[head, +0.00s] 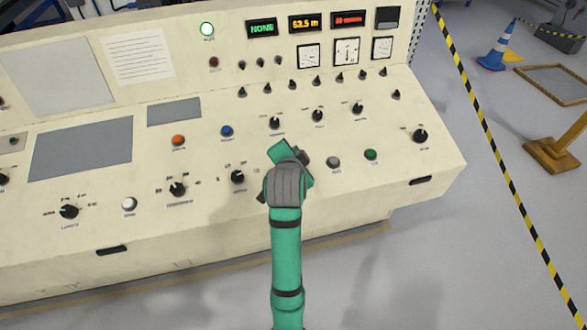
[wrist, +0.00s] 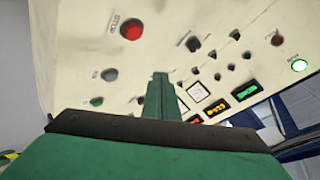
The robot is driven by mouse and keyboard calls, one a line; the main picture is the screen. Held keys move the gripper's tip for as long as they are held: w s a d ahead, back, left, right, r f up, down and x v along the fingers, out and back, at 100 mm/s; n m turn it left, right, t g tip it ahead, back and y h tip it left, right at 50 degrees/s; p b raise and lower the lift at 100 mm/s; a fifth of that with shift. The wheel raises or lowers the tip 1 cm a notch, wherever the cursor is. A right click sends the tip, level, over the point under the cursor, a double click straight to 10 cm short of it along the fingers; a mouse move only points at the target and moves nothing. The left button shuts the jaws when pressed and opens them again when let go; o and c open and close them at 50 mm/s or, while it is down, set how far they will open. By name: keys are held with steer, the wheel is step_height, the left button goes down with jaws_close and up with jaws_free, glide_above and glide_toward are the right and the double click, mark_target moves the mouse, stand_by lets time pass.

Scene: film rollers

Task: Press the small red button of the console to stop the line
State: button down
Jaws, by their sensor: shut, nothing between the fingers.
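A round red button (wrist: 131,29) shows on the console's sloped desk in the wrist view, past my fingertips and to their upper left. In the head view my arm hides that spot. A small dark red round piece (head: 213,62) is on the console's (head: 72,185) upright panel, below a lit green-white lamp (head: 207,29); it also shows in the wrist view (wrist: 276,40). My gripper (head: 281,152) is over the desk's middle in the head view, its fingertips hidden there. In the wrist view the fingers (wrist: 160,78) are together and empty, apart from the red button; their height is unclear.
Near my gripper are a grey button (head: 333,162), a green button (head: 371,154), a blue button (head: 227,131), an orange button (head: 178,140) and several black knobs.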

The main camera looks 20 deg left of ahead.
steer(key=shift+w+a+f, duration=0.15)
steer(key=shift+w+f, duration=0.1)
steer(key=shift+f, duration=1.05)
steer(key=shift+w+a+f, duration=0.2)
steer(key=shift+w+f, duration=0.05)
steer(key=shift+f, duration=1)
steer(key=shift+w+a+f, duration=0.15)
steer(key=shift+w+f, duration=0.1)
steer(key=shift+f, duration=1.05)
steer(key=shift+f, duration=0.15)
steer(key=shift+w+f, duration=0.1)
steer(key=shift+f, duration=0.15)
steer(key=shift+a+f, duration=0.15)
steer(key=shift+f, duration=0.35)
steer(key=shift+r, duration=0.9)
steer(key=shift+r, duration=0.1)
steer(key=r, duration=0.3)
steer(key=s+d+r, duration=0.1)
steer(key=shift+s+r, duration=0.1)
steer(key=shift+r, duration=0.25)
